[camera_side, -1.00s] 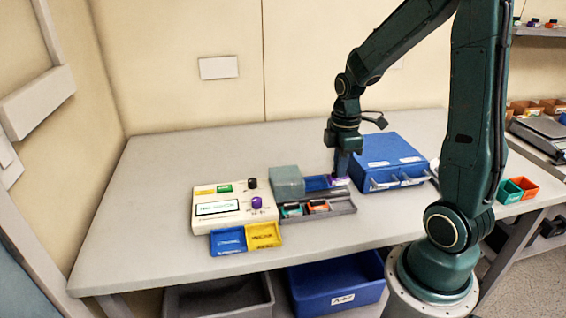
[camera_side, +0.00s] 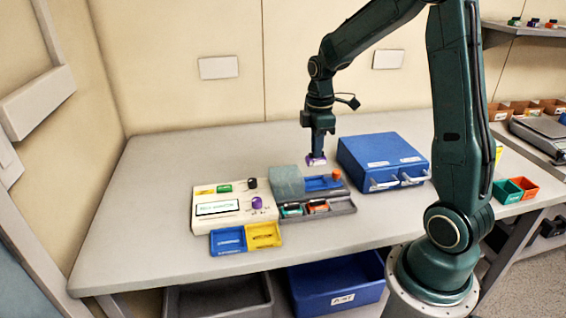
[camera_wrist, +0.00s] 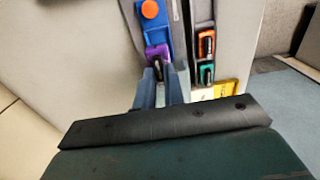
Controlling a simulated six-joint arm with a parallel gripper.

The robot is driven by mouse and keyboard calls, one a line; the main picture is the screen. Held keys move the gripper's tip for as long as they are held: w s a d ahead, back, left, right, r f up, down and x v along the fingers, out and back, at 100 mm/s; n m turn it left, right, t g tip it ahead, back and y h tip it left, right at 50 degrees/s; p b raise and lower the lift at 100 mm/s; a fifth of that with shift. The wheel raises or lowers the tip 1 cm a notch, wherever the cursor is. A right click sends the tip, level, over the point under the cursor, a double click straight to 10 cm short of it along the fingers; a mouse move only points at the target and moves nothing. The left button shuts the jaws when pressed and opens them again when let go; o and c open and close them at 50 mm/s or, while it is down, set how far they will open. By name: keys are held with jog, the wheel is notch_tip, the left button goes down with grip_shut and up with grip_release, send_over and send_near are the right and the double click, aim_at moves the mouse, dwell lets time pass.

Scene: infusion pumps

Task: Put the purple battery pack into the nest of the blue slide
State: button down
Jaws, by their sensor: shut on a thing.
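My gripper (camera_side: 316,154) is shut on the purple battery pack (camera_side: 316,160) and points down. In the side view the pack appears raised, just behind the blue slide (camera_side: 318,184). The slide sits in a grey fixture (camera_side: 345,205), between a grey-green block (camera_side: 287,180) and an orange knob (camera_side: 337,174). In the wrist view the pack (camera_wrist: 157,52) is between my fingertips (camera_wrist: 160,76), close to the near end of the blue slide (camera_wrist: 154,28). The pack hides part of that end, and I cannot tell whether they touch.
A cream pump (camera_side: 232,208) with blue (camera_side: 228,240) and yellow (camera_side: 264,235) trays stands left of the fixture. Green and orange packs (camera_side: 305,208) lie in its front channel. A blue drawer box (camera_side: 383,160) stands to the right. The table behind is clear.

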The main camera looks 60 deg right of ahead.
aim_at(316, 160)
jog(key=shift+f, duration=2.45)
jog(key=shift+f, duration=0.9)
jog(key=c, duration=1.8)
grip_release()
jog(key=shift+r, duration=0.2)
jog(key=shift+r, duration=0.9)
jog(key=o, duration=0.5)
